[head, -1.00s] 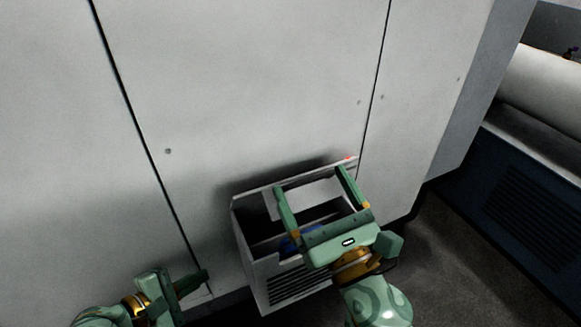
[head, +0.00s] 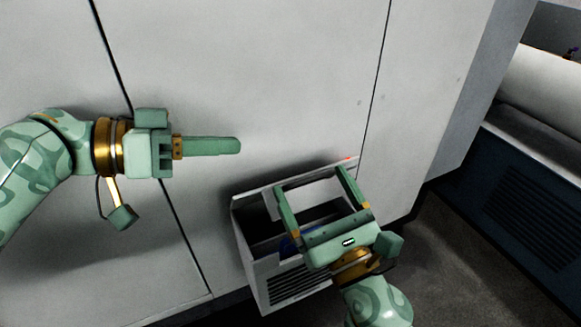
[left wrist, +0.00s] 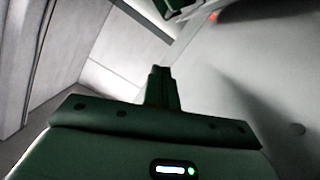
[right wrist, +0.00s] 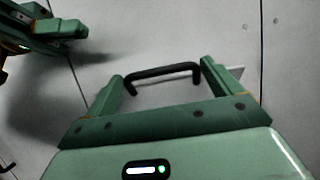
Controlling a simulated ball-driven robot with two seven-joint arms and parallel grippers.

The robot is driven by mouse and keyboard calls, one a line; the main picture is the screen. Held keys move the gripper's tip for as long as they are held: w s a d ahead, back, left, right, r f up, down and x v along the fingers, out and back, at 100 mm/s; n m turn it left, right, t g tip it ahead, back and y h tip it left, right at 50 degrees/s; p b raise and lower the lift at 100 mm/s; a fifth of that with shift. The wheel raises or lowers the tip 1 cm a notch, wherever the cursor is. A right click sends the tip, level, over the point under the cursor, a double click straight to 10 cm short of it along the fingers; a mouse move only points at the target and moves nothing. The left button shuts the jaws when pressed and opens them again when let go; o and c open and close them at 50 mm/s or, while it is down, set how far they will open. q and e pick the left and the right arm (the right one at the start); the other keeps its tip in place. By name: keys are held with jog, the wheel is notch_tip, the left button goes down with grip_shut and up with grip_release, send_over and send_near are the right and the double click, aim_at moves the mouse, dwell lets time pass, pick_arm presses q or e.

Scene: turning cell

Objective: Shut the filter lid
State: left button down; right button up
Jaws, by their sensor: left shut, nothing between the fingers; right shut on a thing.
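The filter box (head: 252,262) is a pale, slatted housing on the cabinet front in the head view. Its top is open, and something blue (head: 288,246) shows inside. A pale panel, which looks like the raised lid (head: 318,193), shows between my right gripper's fingers. My right gripper (head: 308,180) reaches over the box, its fingers far apart. In the right wrist view a black bar handle (right wrist: 162,71) spans between those fingers, and they are shut on it. My left gripper (head: 239,146) is shut and empty, up and left of the box, in front of the cabinet.
The pale cabinet front (head: 255,60) with dark seams fills most of the head view. A small red light (head: 347,158) shows at the box's back right corner. A dark louvred unit (head: 530,200) stands at the right. Dark floor (head: 440,270) lies between.

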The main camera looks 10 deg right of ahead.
pick_arm(q)
send_over(290, 198)
jog(key=w, duration=0.1)
jog(key=shift+w+a+f, duration=0.1)
jog(key=shift+f, duration=0.45)
jog(key=shift+w+a+f, duration=0.1)
jog(key=shift+f, duration=0.4)
pick_arm(e)
jog(key=shift+f, duration=0.2)
pick_arm(q)
jog(key=f, duration=0.1)
jog(key=s+f, duration=0.1)
jog(key=f, duration=0.1)
jog(key=shift+d, duration=0.2)
jog(key=shift+s+f, duration=0.15)
jog(key=shift+f, duration=0.3)
